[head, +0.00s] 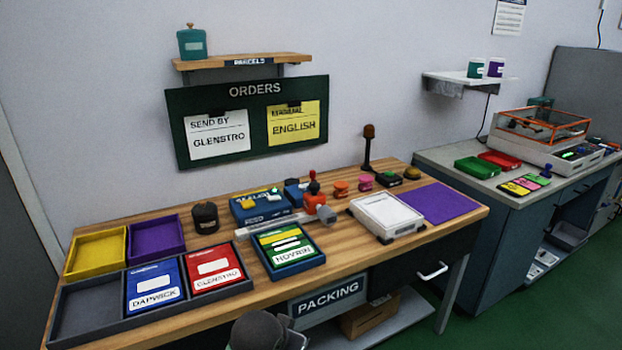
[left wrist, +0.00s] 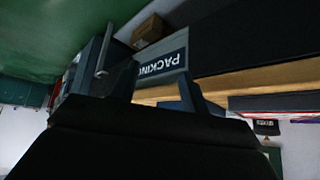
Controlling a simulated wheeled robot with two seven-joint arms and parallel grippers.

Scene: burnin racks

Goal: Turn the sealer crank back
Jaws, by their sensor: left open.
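What looks like the sealer is a long pale grey bar (head: 270,226) on the packing table, behind the green and yellow HOVRIN box. At its right end is an orange-red part (head: 315,201) with an upright stem and a dark and red knob (head: 313,180), which appears to be the crank. Its exact angle is hard to tell. My left gripper (left wrist: 157,92) shows in the left wrist view with two dark fingers apart and nothing between them. It is in front of the table, near the PACKING sign, away from the sealer. My right gripper is not in view.
The HOVRIN box (head: 288,247) stands in front of the bar. A blue box (head: 262,207) is behind it, a dark jar (head: 205,217) to the left, and a white scale-like device (head: 386,215) to the right. The wooden tabletop (head: 345,250) is clear between the HOVRIN box and the device.

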